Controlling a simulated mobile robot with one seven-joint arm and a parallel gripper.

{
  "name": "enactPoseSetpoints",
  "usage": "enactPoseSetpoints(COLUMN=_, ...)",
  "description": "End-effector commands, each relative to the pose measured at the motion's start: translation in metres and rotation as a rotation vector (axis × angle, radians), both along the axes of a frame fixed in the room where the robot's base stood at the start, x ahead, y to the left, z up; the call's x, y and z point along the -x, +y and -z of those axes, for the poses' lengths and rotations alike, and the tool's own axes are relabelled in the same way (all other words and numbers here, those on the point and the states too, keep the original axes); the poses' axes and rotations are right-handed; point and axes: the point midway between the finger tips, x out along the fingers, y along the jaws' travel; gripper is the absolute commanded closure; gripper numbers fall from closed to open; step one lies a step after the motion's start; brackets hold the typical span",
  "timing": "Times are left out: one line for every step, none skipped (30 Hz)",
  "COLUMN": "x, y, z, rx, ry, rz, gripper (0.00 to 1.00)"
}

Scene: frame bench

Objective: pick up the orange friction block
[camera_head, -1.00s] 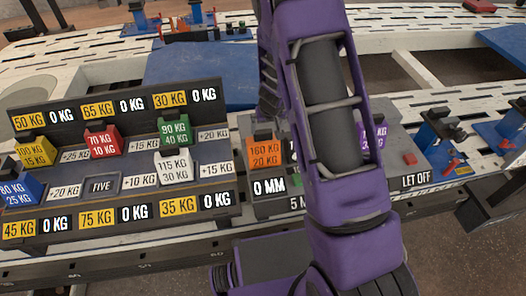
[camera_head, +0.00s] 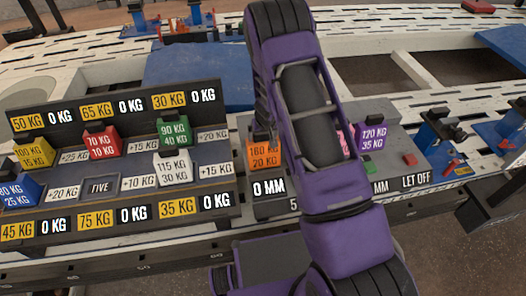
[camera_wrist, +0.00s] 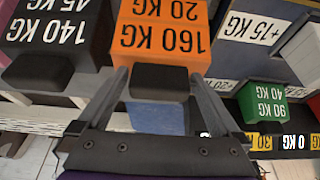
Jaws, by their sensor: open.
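The orange friction block (camera_head: 264,157), marked 160 KG and 20 KG, stands on the grey unit right of the stepped rack, partly covered by my arm in the head view. In the wrist view the orange block (camera_wrist: 163,30) is upside down at top centre, with its black knob (camera_wrist: 160,82) towards me. My gripper (camera_wrist: 160,83) is open, one finger on each side of the knob. I cannot tell whether the fingers touch it. In the head view my arm hides most of the gripper.
A black block (camera_wrist: 58,35) marked 140 KG stands close beside the orange one. A purple block (camera_head: 371,138) stands farther right on the grey unit. The stepped rack (camera_head: 60,180) holds yellow, red, green, white and blue blocks (camera_head: 20,190).

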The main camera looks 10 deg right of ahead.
Motion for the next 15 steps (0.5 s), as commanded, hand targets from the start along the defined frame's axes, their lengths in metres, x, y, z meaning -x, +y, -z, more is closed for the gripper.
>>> enactPoseSetpoints(x=0.0001, y=0.0000, z=-0.0002, rx=0.000, ry=0.000, rz=0.000, gripper=0.00)
enactPoseSetpoints(x=0.0002, y=0.0000, z=-0.0001, rx=0.000, ry=0.000, rz=0.000, gripper=0.02)
enactPoseSetpoints(x=0.0002, y=0.0000, z=-0.0001, rx=0.000, ry=0.000, rz=0.000, gripper=0.09)
enactPoseSetpoints(x=0.0002, y=0.0000, z=-0.0001, rx=0.000, ry=0.000, rz=0.000, gripper=0.14)
enactPoseSetpoints(x=0.0002, y=0.0000, z=-0.0002, rx=0.000, ry=0.000, rz=0.000, gripper=0.20)
enactPoseSetpoints(x=0.0002, y=0.0000, z=-0.0002, rx=0.000, ry=0.000, rz=0.000, gripper=0.27)
enactPoseSetpoints(x=0.0002, y=0.0000, z=-0.0002, rx=0.000, ry=0.000, rz=0.000, gripper=0.32)
enactPoseSetpoints(x=0.0002, y=0.0000, z=-0.0002, rx=0.000, ry=0.000, rz=0.000, gripper=0.38)
enactPoseSetpoints(x=0.0002, y=0.0000, z=-0.0002, rx=0.000, ry=0.000, rz=0.000, gripper=0.45)
enactPoseSetpoints(x=0.0003, y=0.0000, z=-0.0002, rx=0.000, ry=0.000, rz=0.000, gripper=0.50)
enactPoseSetpoints(x=0.0003, y=0.0000, z=-0.0003, rx=0.000, ry=0.000, rz=0.001, gripper=0.56)
enactPoseSetpoints(x=0.0003, y=0.0000, z=-0.0003, rx=0.000, ry=0.000, rz=0.001, gripper=0.63)
enactPoseSetpoints(x=0.0003, y=0.0000, z=-0.0003, rx=0.000, ry=0.000, rz=0.001, gripper=0.68)
enactPoseSetpoints(x=0.0003, y=0.0000, z=-0.0003, rx=0.000, ry=0.000, rz=0.001, gripper=0.74)
enactPoseSetpoints(x=0.0003, y=0.0000, z=-0.0003, rx=0.000, ry=0.000, rz=0.001, gripper=0.81)
